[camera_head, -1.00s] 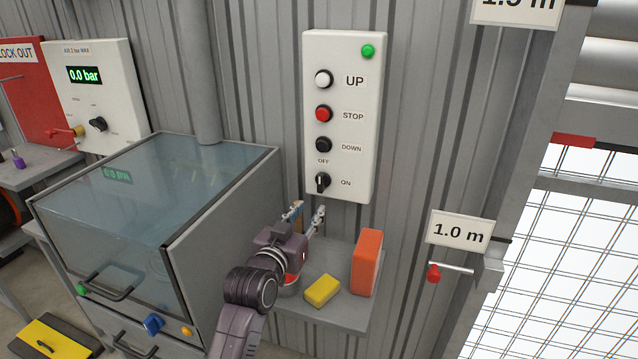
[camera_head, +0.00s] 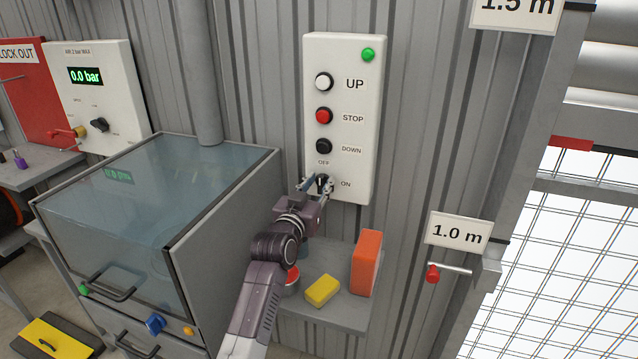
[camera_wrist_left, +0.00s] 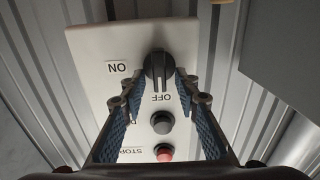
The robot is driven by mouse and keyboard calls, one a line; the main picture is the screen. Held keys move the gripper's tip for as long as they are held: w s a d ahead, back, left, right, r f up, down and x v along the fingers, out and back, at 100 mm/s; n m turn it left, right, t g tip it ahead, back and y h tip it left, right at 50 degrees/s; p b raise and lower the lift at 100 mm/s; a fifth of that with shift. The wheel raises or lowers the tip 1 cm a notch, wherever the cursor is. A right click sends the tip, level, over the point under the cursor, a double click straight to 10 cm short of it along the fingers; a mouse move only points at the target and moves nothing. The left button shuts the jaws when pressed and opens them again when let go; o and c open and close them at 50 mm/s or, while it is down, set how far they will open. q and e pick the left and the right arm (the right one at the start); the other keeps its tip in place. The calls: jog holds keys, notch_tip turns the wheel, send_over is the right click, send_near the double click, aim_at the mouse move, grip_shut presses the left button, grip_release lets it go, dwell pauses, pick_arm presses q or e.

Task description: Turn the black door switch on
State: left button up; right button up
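The black door switch (camera_head: 322,182) is a rotary knob at the bottom of a white control panel (camera_head: 358,130), with OFF above it and ON to its right. In the left wrist view the panel appears upside down, and the knob (camera_wrist_left: 157,68) has its grip bar in line with the OFF label. My left gripper (camera_head: 316,184) is at the knob, its two fingers on either side of it. In the left wrist view the fingers (camera_wrist_left: 160,82) are spread, with the knob between their tips; contact is not clear. My right gripper is not in view.
White UP (camera_head: 324,82), red STOP (camera_head: 324,116) and black DOWN (camera_head: 323,146) buttons sit above the switch. A shelf (camera_head: 345,313) below holds a yellow block (camera_head: 322,291) and an orange block (camera_head: 367,262). A clear-topped cabinet (camera_head: 225,235) stands left of my arm.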

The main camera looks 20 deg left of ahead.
pick_arm(q)
grip_shut()
jog(key=shift+m, duration=0.4)
jog(key=m+p, duration=0.1)
jog(key=m, duration=0.1)
jog(key=shift+d+m, duration=0.2)
jog(key=shift+m, duration=0.2)
jog(key=m, duration=0.1)
jog(key=m+p, duration=0.1)
jog(key=m, duration=0.1)
jog(key=shift+d+f+m, duration=0.1)
jog(key=shift+d+m, duration=0.1)
jog(key=shift+m, duration=0.1)
jog(key=m, duration=0.3)
jog(key=m+p, duration=0.1)
jog(key=m, duration=0.3)
jog(key=f+m, duration=0.1)
jog(key=m, duration=0.2)
jog(key=shift+d, duration=0.25)
jog(key=shift+f+m, duration=0.1)
jog(key=shift+m, duration=0.4)
